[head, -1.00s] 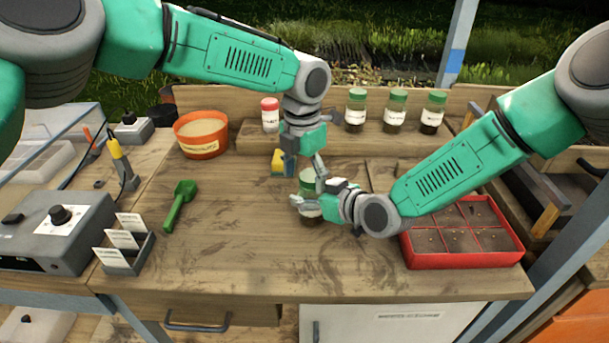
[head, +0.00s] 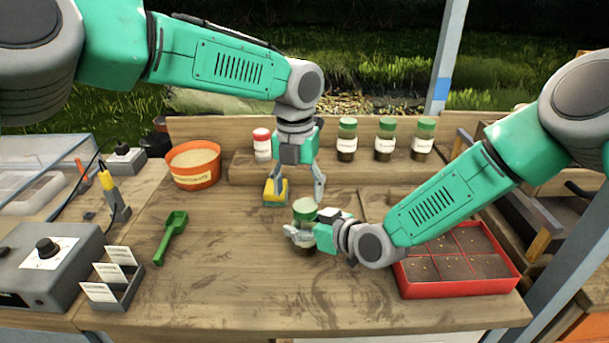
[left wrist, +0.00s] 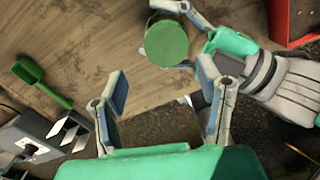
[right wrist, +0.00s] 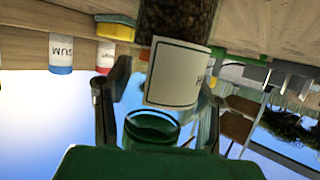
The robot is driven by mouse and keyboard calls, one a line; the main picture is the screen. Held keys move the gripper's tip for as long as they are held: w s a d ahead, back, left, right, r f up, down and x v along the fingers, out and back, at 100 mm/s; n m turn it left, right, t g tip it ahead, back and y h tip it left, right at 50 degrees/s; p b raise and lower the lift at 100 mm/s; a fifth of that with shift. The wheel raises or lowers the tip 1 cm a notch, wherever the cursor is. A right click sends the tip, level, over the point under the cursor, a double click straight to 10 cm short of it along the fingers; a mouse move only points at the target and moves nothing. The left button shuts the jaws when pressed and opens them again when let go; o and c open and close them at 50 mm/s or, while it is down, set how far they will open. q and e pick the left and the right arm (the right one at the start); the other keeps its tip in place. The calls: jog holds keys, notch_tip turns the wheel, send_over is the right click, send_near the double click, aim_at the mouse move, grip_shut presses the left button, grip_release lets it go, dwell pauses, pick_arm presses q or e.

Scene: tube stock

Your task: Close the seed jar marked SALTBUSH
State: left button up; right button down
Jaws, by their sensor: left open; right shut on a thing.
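A glass jar with dark contents (head: 303,249) stands upright on the bench, with a green lid (head: 304,209) on top. My right gripper (head: 305,230) is shut around it from the right. In the right wrist view the jar's white label (right wrist: 174,75) shows only an H; the rest is turned away. My left gripper (head: 297,195) is open and empty, pointing down just above and behind the lid. In the left wrist view the round lid (left wrist: 167,43) lies beyond the open fingers, apart from them. I cannot tell how tightly the lid sits.
A yellow sponge (head: 277,193) is beside my left gripper's finger. Several other lidded jars (head: 385,140) stand on the back shelf. A red seed tray (head: 460,288) is at the right, a green scoop (head: 172,235) and orange tub (head: 195,165) at the left. The front middle is clear.

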pick_arm(q)
jog(key=n, duration=0.7)
jog(key=shift+d+r, duration=0.2)
jog(key=shift+d, duration=0.1)
jog(key=n, duration=0.4)
jog(key=shift+w+r, duration=0.1)
jog(key=n, duration=0.7)
jog(key=shift+w+d+r, duration=0.1)
jog(key=shift+r, duration=0.1)
jog(key=n, duration=0.7)
jog(key=shift+w+d+r, duration=0.1)
jog(key=shift+r, duration=0.1)
jog(key=n, duration=0.6)
jog(key=shift+d+r+n, duration=0.1)
jog(key=shift+r+n, duration=0.15)
jog(key=shift+n, duration=0.15)
jog(key=n, duration=0.4)
jog(key=shift+w+d+r+n, duration=0.1)
jog(key=shift+w+r+n, duration=0.05)
jog(key=shift+n, duration=0.15)
jog(key=n, duration=0.6)
jog(key=shift+d+r, duration=0.15)
jog(key=shift+r, duration=0.1)
jog(key=n, duration=0.5)
jog(key=shift+w+d+r+n, duration=0.1)
jog(key=shift+r+n, duration=0.1)
jog(key=shift+n, duration=0.2)
